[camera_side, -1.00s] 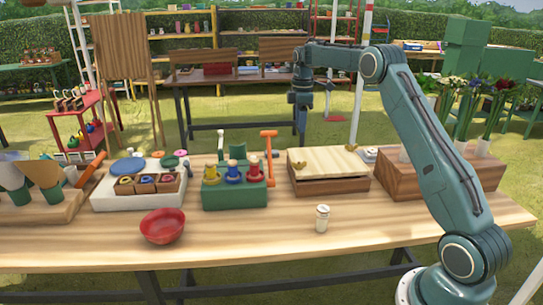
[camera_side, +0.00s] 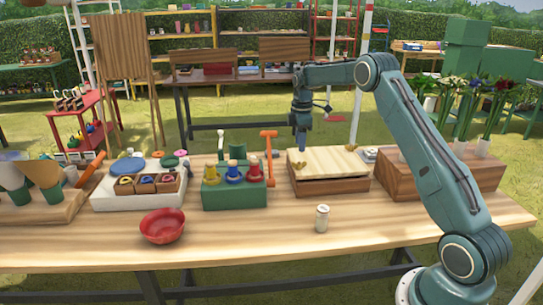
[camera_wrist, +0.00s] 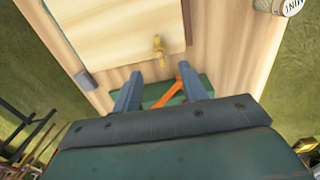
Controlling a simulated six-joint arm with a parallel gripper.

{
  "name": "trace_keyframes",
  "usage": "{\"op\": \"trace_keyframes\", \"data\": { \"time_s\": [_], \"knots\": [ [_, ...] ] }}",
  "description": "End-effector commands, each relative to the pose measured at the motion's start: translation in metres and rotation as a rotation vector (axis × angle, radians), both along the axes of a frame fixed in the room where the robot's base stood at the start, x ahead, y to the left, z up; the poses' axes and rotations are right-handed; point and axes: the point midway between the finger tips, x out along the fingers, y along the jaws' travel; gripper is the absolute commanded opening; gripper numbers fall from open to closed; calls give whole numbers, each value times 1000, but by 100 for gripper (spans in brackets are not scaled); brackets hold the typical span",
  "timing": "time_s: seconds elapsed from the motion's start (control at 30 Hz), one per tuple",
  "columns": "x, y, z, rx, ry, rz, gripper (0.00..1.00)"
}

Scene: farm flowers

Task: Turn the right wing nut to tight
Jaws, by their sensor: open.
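A flower press with a pale wooden lid (camera_side: 325,160) lies on the table, and its lid also fills the top of the wrist view (camera_wrist: 115,30). One brass wing nut (camera_side: 299,166) is at the lid's front left; another wing nut (camera_side: 351,147) is at its back right. My gripper (camera_side: 302,150) hangs above the lid's left side. In the wrist view my gripper (camera_wrist: 160,72) is open, fingers apart with nothing between the tips. One wing nut (camera_wrist: 159,45) shows just beyond the fingertips, seemingly the front-left one. The other is not clear in that view.
A green block (camera_side: 233,194) with colored pegs and an orange-handled tool (camera_side: 270,150) stand close left of the press. A white-capped jar (camera_side: 322,218) and red bowl (camera_side: 163,226) are in front. A wooden flower holder (camera_side: 395,175) is at the right.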

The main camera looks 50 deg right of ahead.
Motion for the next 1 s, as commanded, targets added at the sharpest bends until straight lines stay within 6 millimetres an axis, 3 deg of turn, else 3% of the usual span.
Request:
{"op": "trace_keyframes", "data": {
  "time_s": [0.2,0.43,0.93,1.0],
  "knots": [
    [-1,0,-35,1,3,0,43],
    [0,0,-61,1,1,0,43],
    [0,0,-72,0,0,0,43],
    [0,0,-72,0,0,0,29]
  ]
}}
